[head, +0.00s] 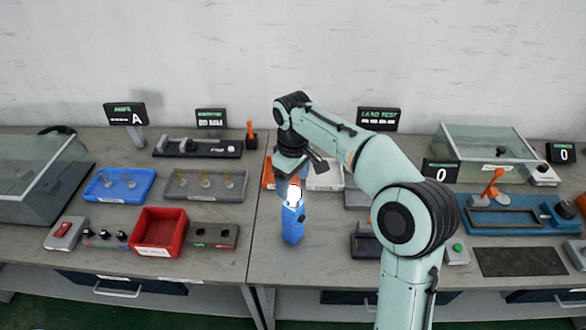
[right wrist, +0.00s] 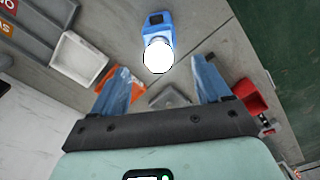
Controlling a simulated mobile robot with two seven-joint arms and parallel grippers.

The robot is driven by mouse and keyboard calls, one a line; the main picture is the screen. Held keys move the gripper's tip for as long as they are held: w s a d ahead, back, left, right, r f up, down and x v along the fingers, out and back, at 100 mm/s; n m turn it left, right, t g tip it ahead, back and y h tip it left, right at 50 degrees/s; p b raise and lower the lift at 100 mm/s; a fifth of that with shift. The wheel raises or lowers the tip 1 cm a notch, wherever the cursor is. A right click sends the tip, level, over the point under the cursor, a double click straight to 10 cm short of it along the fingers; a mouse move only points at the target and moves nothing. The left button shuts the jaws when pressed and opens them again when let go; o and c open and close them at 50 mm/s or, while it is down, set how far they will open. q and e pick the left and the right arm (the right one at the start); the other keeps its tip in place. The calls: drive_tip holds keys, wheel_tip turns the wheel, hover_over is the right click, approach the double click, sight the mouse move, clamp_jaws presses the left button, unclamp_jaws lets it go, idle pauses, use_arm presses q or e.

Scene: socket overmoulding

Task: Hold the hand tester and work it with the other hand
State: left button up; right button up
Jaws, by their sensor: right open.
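The hand tester (head: 292,226) is a blue handheld body with a bright white top, and it appears upright on the table near the middle of the head view. In the right wrist view the hand tester (right wrist: 157,22) shows a dark patch on its blue body and the white round part towards me. My right gripper (head: 293,178) points down just above or behind the white top. Its two blue fingers are spread in the right wrist view (right wrist: 161,68), with nothing clasped between them. Whether a finger touches the tester I cannot tell. My left gripper is in neither view.
A red bin (head: 158,228), a blue tray (head: 118,196) with pins and a grey tray (head: 180,195) stand left of the tester. An orange-edged tray (head: 268,177) lies behind the gripper. A blue fixture (head: 520,223) is at right. Bare table surrounds the tester's base.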

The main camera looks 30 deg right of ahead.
sight(293, 200)
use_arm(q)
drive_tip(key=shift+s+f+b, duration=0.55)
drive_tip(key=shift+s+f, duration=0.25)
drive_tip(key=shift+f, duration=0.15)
use_arm(e)
wheel_tip(293, 200, down, 9)
drive_tip(key=shift+r, duration=0.1)
drive_tip(key=c, duration=1.2)
drive_tip(key=o, duration=0.5)
drive_tip(key=shift+c, duration=0.2)
drive_tip(key=c, duration=0.4)
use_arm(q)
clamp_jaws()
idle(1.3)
